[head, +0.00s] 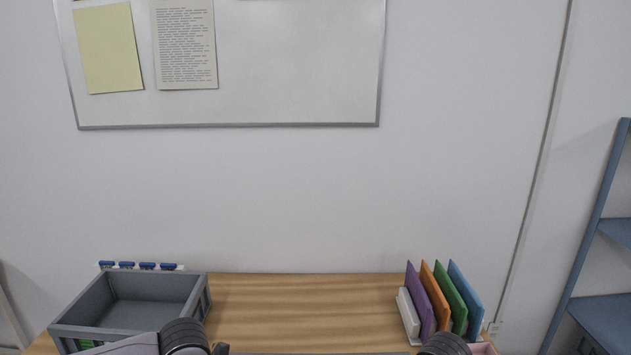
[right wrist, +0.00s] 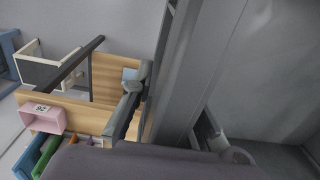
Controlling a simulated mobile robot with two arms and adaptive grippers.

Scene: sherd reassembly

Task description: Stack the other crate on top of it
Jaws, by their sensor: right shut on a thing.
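A grey open crate (head: 205,298) stands on the left part of the wooden table in the head view, its visible inner floor bare. A second grey crate (right wrist: 180,75) fills much of the right wrist view, with its wall very close to the camera. My right gripper (right wrist: 172,118) is shut on this wall, one finger on each side. In the head view only a thin grey strip shows at the bottom edge between my arms; I cannot tell whether it is this crate. My left gripper is out of view.
Coloured folders (head: 440,300) stand in a white rack at the table's right. A pink labelled bin (right wrist: 42,115) is near them. Blue-tipped items (head: 140,265) stand behind the crate. A blue shelf (head: 598,240) is at right. The table's middle (head: 310,310) is clear.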

